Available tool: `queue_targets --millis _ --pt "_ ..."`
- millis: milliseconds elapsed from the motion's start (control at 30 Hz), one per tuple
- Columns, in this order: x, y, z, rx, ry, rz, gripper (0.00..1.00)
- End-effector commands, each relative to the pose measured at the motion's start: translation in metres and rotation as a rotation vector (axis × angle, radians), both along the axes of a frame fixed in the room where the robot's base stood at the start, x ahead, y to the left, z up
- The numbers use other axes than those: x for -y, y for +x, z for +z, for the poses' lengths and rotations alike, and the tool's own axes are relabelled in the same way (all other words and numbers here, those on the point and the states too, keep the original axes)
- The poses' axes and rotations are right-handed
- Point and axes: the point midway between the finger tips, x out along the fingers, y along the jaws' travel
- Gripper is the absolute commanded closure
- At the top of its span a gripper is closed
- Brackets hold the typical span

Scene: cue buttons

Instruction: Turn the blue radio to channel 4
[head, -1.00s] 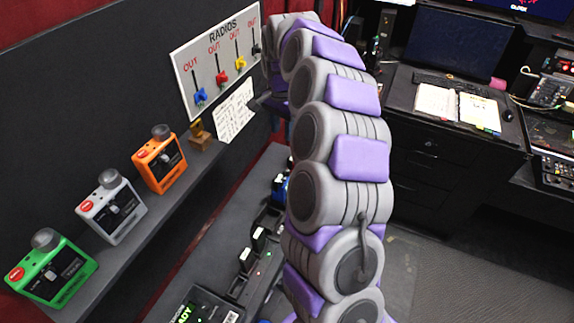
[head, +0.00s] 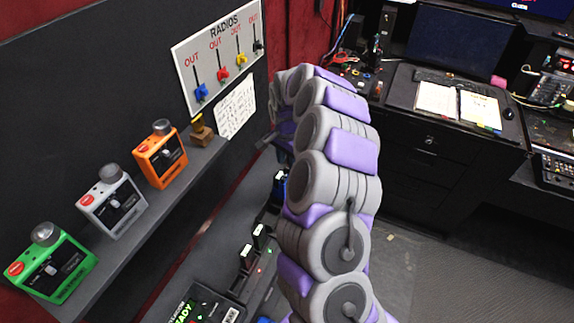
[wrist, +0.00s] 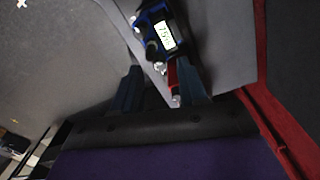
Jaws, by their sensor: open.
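The blue radio (wrist: 166,22) shows at the top of the wrist view, with a small lit display, dark knobs and a red part with a silver tip pointing down. The display's reading is too blurred to tell. In the head view a blue device (head: 279,184), which looks like this radio, sits on the lower bench, partly hidden by my arm. My gripper (wrist: 160,78) is open, its two bluish fingers on either side of the red part. I cannot tell whether they touch it. In the head view, my gripper is mostly hidden behind my arm.
A RADIOS board (head: 217,62) with coloured sliders hangs above. Dark chargers (head: 250,255) line the lower bench. A cluttered desk (head: 455,130) stands at right.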

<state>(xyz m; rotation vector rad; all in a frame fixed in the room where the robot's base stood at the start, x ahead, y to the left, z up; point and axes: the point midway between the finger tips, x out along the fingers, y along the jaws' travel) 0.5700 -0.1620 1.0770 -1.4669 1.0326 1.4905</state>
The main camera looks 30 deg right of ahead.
Motion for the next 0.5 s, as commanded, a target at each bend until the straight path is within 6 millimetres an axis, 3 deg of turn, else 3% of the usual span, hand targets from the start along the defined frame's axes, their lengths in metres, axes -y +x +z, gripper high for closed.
queue_targets --millis 200,500 --pt "0.001 0.000 -0.022 0.001 -0.002 -0.001 0.58" --pt "0.001 0.000 -0.025 0.002 -0.002 0.000 0.58"
